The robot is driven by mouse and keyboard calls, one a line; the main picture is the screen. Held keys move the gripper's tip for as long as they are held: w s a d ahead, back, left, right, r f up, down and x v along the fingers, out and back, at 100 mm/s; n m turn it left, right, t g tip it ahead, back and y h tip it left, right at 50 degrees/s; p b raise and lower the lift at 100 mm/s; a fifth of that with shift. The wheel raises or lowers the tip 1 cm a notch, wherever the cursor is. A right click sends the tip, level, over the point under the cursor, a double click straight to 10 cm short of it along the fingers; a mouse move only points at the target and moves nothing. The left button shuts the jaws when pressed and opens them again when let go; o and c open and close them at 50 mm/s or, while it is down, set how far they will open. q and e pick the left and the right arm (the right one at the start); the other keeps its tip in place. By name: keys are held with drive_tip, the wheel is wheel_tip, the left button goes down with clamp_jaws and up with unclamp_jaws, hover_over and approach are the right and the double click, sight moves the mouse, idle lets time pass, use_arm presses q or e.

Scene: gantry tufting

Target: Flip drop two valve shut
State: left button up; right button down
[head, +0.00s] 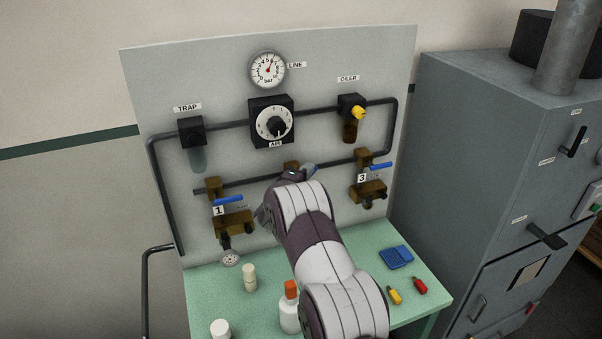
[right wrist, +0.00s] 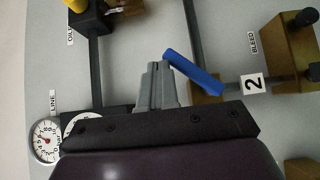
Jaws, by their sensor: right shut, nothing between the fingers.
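Drop two's blue lever (right wrist: 195,75) shows in the right wrist view, next to the white "2" tag (right wrist: 254,85). It slants across the line of the pipe from its brass valve body (right wrist: 206,88). My right gripper (right wrist: 155,72) is shut and empty, with its fingertips beside the lever's free end; I cannot tell whether they touch. In the head view my right gripper (head: 308,169) is at the panel between drops one and three. My arm hides most of drop two there; only a bit of brass (head: 291,165) shows. My left gripper is not in view.
Drop one's blue lever (head: 229,199) and drop three's (head: 381,165) flank my arm. The air regulator (head: 271,121) and gauge (head: 268,69) are above. Bottles, a blue tray (head: 396,257) and small fittings stand on the green bench (head: 215,290). A grey cabinet (head: 455,150) is at right.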

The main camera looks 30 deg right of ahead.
drive_tip(key=shift+s+d+f+m+g+y+p, duration=0.15)
drive_tip(key=shift+d+m+y+p, duration=0.1)
drive_tip(key=shift+d, duration=0.3)
drive_tip(key=shift+s+d+f+m+g+y+p, duration=0.15)
drive_tip(key=shift+d+m+y+p, duration=0.1)
drive_tip(key=shift+d, duration=0.25)
drive_tip(key=shift+s+d+f+m+g+y+p, duration=0.15)
drive_tip(key=shift+d+f+m+g+y+p, duration=0.15)
drive_tip(key=shift+d+f+m+y+p, duration=0.65)
drive_tip(key=shift+a+r, duration=0.15)
drive_tip(key=shift+a, duration=0.05)
drive_tip(key=shift+p, duration=0.3)
